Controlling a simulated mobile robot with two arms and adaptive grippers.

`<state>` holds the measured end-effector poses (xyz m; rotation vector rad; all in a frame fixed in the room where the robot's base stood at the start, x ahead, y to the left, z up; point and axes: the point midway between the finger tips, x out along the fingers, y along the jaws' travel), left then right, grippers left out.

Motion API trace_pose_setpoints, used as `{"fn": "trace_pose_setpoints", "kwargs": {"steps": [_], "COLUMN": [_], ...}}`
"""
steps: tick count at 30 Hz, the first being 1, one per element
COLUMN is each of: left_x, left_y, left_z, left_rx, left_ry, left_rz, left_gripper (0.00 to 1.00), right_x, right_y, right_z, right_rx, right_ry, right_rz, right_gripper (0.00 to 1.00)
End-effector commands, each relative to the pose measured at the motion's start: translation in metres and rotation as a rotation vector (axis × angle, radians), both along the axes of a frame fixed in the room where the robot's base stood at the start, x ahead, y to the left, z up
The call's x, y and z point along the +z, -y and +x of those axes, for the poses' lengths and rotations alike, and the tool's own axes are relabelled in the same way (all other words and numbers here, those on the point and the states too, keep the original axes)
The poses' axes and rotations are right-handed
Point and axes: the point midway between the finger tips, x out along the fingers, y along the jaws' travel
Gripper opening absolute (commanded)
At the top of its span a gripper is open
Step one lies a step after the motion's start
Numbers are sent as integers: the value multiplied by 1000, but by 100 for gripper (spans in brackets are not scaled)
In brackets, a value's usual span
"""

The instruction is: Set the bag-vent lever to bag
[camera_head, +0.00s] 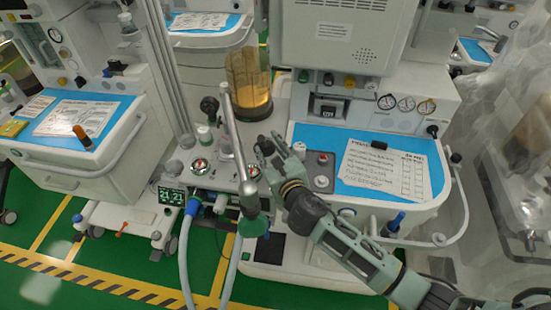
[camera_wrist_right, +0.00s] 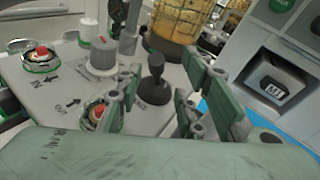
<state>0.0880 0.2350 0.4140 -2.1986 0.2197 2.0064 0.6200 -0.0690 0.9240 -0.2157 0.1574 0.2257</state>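The lever I take for the bag-vent lever (camera_wrist_right: 156,70) is a black knob on a short stem rising from a round black base on the grey panel. In the right wrist view it looks nearly upright, and no bag or vent label is readable. My right gripper (camera_wrist_right: 163,88) is open, with the lever showing between its green-grey fingers; I cannot tell whether they touch it. In the head view the right gripper (camera_head: 273,150) reaches over the panel from the right, and the lever is mostly hidden there. My left gripper is not in view.
A grey knob with a red mark (camera_wrist_right: 103,58) and a round gauge or valve (camera_wrist_right: 40,58) sit close to the lever. A yellow absorber canister (camera_head: 249,84) stands behind. A slanted metal pole (camera_head: 238,145) with hoses crosses in front. A blue worktop (camera_head: 345,140) lies right.

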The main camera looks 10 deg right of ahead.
Motion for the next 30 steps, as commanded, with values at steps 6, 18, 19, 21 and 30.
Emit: {"fn": "trace_pose_setpoints", "kwargs": {"steps": [6,18,19,21,30], "left_x": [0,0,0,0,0], "left_y": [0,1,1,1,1], "left_z": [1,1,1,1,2], "left_rx": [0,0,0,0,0], "left_ry": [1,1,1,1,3], "left_rz": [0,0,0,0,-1], "left_gripper": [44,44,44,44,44], "right_x": [5,9,9,9,8], "right_y": [8,11,11,10,10], "right_z": [-35,-47,-47,-47,-47], "right_rx": [-1,-1,-1,-1,-1], "right_ry": [-1,-1,-1,-1,-1], "right_rz": [-2,-1,-1,-1,-1], "right_gripper": [35,35,35,35,35]}}
